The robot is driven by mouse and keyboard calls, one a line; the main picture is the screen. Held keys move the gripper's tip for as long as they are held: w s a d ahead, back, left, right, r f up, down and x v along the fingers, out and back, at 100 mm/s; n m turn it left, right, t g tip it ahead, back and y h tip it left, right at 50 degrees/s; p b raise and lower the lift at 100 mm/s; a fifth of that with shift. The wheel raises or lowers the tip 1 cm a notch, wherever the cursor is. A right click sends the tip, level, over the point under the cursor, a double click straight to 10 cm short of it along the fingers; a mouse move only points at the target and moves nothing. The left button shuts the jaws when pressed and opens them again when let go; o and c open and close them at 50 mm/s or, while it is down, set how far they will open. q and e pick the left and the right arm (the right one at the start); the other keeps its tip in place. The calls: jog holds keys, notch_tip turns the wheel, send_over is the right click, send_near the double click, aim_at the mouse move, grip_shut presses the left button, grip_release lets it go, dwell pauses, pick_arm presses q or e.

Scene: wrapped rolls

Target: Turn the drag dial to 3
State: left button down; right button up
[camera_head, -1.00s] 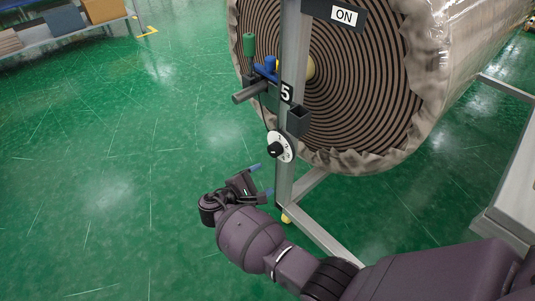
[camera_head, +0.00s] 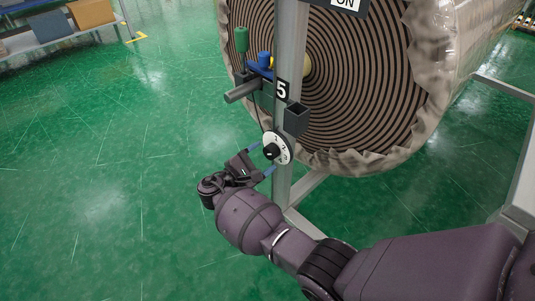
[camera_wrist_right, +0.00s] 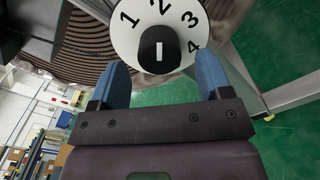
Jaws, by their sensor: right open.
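The drag dial (camera_head: 284,154) is a white disc with black numbers, low on the grey post below the "5" label. Its black knob (camera_head: 271,151) also shows in the right wrist view (camera_wrist_right: 160,46). There the disc (camera_wrist_right: 126,42) reads 1, 2, 3, 4 from left to right around the knob. The knob's white mark is upright in that view, roughly in line with the 2. My right gripper (camera_head: 262,159) is open, its blue fingertips on either side of the knob, close to the dial. In the wrist view, gaps show between fingers (camera_wrist_right: 162,68) and knob. My left gripper is out of view.
Green floor is open to the left.

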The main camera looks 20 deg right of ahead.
jog(key=shift+x, duration=1.4)
jog(key=c, duration=0.9)
